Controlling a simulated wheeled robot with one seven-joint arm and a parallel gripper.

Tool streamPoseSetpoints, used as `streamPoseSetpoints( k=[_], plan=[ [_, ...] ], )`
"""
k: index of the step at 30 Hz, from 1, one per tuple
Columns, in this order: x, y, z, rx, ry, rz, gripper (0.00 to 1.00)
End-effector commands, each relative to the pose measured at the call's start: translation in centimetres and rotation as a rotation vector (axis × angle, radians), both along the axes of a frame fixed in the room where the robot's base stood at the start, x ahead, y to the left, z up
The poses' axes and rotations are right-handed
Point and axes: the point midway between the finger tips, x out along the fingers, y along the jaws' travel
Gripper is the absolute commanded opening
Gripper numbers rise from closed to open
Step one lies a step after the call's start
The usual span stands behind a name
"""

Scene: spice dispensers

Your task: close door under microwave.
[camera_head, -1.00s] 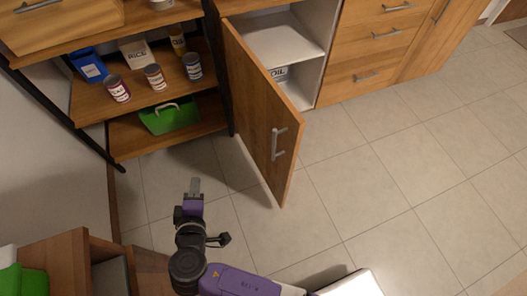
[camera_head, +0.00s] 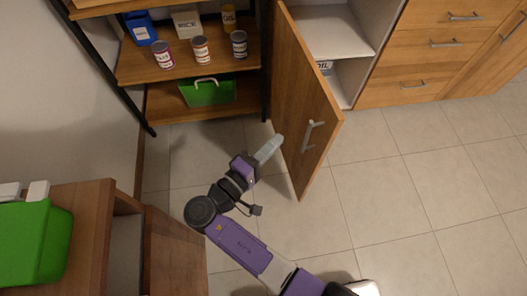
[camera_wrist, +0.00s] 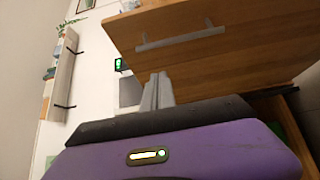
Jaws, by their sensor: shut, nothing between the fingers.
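The wooden cabinet door (camera_head: 306,95) stands wide open in the head view, swung out from a white-lined cabinet (camera_head: 330,32). In the wrist view, my gripper fingers (camera_wrist: 157,92) point toward a wooden panel (camera_wrist: 210,50) with a bar handle. The microwave is not seen in the head view.
An open shelf with cans (camera_head: 200,48) and a green bin (camera_head: 208,91) stands left of the door. Drawers (camera_head: 440,50) are on the right. A wooden unit with a green container (camera_head: 35,240) is at the lower left. Tiled floor is clear at the right.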

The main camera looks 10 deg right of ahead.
Motion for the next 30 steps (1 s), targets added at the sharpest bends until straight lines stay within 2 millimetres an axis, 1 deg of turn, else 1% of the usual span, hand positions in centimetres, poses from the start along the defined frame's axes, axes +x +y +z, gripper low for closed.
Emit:
streamPoseSetpoints(
  k=[1, 5, 9, 12, 16, 26, 30],
  plan=[
    [0.6, -0.9, 0.0, -0.001, 0.001, -0.004, 0.0],
    [2.1, -2.7, 0.0, -0.001, 0.001, -0.002, 0.0],
    [1.7, -4.7, 0.1, -0.001, 0.001, 0.0, 0.0],
    [1.6, -5.6, 0.0, 0.001, 0.001, 0.0, 0.0],
    [1.6, -6.2, 0.0, 0.0, 0.0, 0.001, 0.0],
    [1.6, -6.3, 0.0, 0.0, 0.0, 0.001, 0.0],
    [1.6, -6.7, 0.0, 0.0, 0.0, 0.007, 0.0]
  ],
)
